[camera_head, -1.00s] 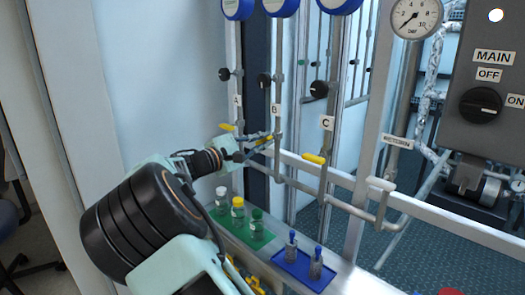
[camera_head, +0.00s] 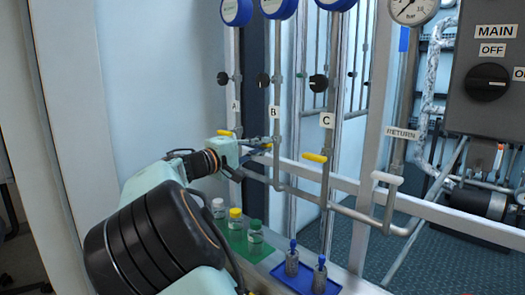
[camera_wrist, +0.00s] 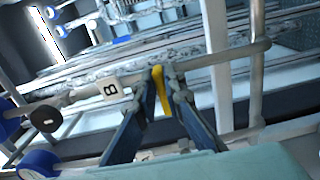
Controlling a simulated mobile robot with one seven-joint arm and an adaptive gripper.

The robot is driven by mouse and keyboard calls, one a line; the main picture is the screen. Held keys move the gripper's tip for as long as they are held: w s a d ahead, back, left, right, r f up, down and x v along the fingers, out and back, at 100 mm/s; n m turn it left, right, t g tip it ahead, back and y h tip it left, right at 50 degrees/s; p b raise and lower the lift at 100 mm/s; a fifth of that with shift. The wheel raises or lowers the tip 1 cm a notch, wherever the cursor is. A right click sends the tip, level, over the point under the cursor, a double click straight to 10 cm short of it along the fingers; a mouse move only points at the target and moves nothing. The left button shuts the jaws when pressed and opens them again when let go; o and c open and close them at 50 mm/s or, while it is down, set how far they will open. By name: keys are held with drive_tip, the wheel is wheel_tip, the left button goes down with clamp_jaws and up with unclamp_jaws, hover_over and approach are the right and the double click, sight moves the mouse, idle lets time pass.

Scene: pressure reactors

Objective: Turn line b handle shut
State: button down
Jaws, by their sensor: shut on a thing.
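The line B handle is a yellow lever (camera_wrist: 160,88) on the pipe just beside the B label (camera_wrist: 110,90). In the wrist view it lies between my fingers and runs roughly across the pipe. My gripper (camera_wrist: 165,78) is shut on it, one finger on each side. In the head view my gripper (camera_head: 265,144) is at the B pipe (camera_head: 277,100), below the B label (camera_head: 273,111); only a little yellow shows there, mostly hidden by the fingers.
Yellow handles also sit on line A (camera_head: 225,133) and line C (camera_head: 315,157), close on either side. Capped bottles stand on a green mat (camera_head: 236,243) below, and blue-topped vials on a blue tray (camera_head: 283,273). A return pipe (camera_head: 350,212) runs to the right.

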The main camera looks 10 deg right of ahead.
idle(0.3)
drive_tip(key=c, duration=2)
unclamp_jaws()
drive_tip(key=v, duration=1.2)
drive_tip(key=shift+d, duration=0.1)
